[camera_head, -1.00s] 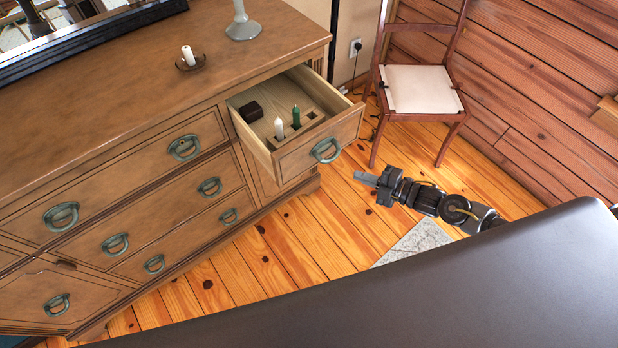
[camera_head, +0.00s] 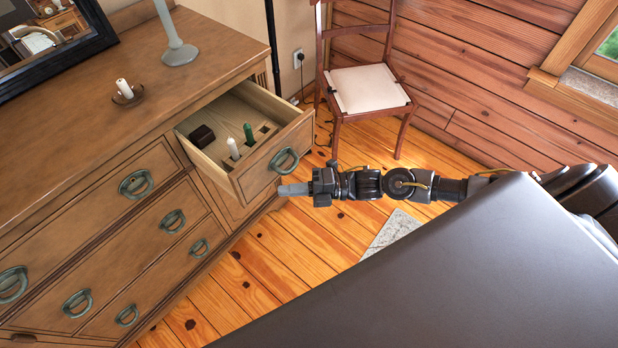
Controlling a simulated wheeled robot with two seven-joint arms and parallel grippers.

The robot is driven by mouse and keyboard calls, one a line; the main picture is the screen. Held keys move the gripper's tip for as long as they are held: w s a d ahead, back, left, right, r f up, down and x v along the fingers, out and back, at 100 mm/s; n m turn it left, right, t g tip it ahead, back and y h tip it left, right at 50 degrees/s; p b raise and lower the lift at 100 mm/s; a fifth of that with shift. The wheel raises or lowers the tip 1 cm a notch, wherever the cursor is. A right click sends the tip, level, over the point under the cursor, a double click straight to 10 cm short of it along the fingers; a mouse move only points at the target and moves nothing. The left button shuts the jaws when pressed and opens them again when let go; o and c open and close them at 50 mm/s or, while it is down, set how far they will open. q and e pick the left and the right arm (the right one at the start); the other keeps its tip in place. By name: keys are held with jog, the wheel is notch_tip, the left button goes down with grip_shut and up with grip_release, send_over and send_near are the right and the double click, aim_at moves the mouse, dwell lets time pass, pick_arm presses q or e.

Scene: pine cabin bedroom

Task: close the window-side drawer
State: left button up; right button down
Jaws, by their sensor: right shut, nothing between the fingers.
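The window-side drawer (camera_head: 275,163) is the top right drawer of the wooden dresser (camera_head: 110,140). It stands well open, with a ring-shaped green metal handle (camera_head: 284,161) on its front. Inside are a white candle (camera_head: 233,148), a green candle (camera_head: 249,134) and a small dark brown box (camera_head: 201,135). My right gripper (camera_head: 284,190) is shut and empty. In the picture its fingertips are just below the handle, close to the drawer front; I cannot tell whether they touch it. My left gripper is out of view.
A wooden chair with a pale seat (camera_head: 368,89) stands behind the drawer, near the plank wall. A window (camera_head: 598,55) is at upper right. A candle dish (camera_head: 127,96), grey candlestick (camera_head: 176,45) and mirror (camera_head: 50,40) stand on the dresser. A grey mat (camera_head: 393,231) lies on the floor.

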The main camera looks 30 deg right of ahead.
aim_at(254, 182)
jog(key=w+a, duration=0.1)
jog(key=w, duration=0.1)
jog(key=w+a+p, duration=0.1)
jog(key=w+a, duration=0.1)
jog(key=shift+w+a, duration=0.1)
jog(key=shift+w, duration=0.15)
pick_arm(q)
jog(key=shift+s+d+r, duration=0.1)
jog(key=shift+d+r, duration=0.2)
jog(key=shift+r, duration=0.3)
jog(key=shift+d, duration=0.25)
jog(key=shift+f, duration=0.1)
pick_arm(e)
jog(key=shift+w, duration=0.15)
